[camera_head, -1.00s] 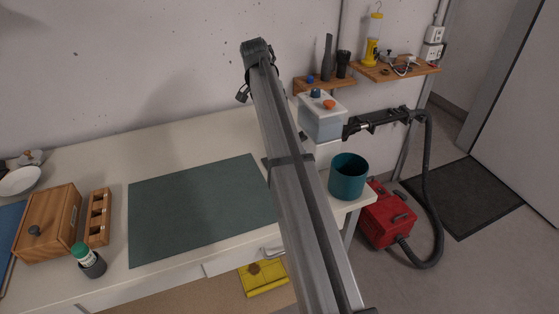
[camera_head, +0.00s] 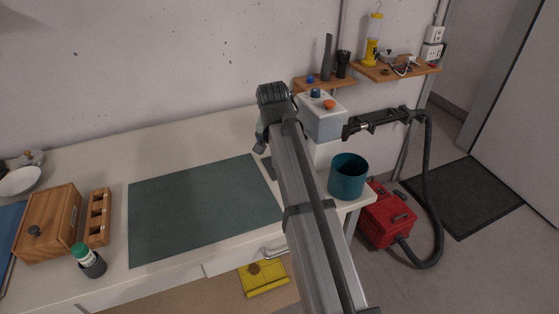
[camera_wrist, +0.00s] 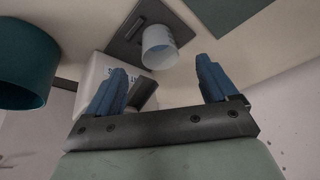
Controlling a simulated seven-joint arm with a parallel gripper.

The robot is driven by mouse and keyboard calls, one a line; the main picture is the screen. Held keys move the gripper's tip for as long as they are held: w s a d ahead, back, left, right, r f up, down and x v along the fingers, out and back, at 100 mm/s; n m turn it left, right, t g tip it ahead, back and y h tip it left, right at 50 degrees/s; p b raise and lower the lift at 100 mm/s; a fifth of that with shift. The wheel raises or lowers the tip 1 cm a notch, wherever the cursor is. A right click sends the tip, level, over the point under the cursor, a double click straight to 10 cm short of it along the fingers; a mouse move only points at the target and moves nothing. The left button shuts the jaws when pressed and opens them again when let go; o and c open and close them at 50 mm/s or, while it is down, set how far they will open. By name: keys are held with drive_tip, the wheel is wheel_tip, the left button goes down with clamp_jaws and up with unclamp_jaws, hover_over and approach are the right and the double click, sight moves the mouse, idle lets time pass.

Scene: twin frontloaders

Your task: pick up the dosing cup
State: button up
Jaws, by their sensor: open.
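The dosing cup looks to be the small whitish, translucent cup (camera_wrist: 160,46) in the wrist view. It is by a dark grey plate (camera_wrist: 128,32) on the pale worktop. My gripper (camera_wrist: 162,68) is open, with its two blue fingers spread apart and nothing between them. In the wrist picture the cup shows just beyond the fingertips, between them, apart from both. In the head view the cup is hidden behind my arm, and the fingers are hard to make out.
A teal bin (camera_head: 348,176) stands at the worktop's right end; it also shows in the wrist view (camera_wrist: 24,62). A pale box with blue and orange knobs (camera_head: 322,122) stands behind it. A dark green mat (camera_head: 195,212) lies clear to the left. A wooden box (camera_head: 48,222) is far left.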

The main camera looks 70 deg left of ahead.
drive_tip(key=shift+x, duration=3.55)
drive_tip(key=shift+c, duration=0.5)
drive_tip(key=c, duration=1.1)
drive_tip(key=shift+o, duration=0.2)
drive_tip(key=shift+d+r, duration=0.1)
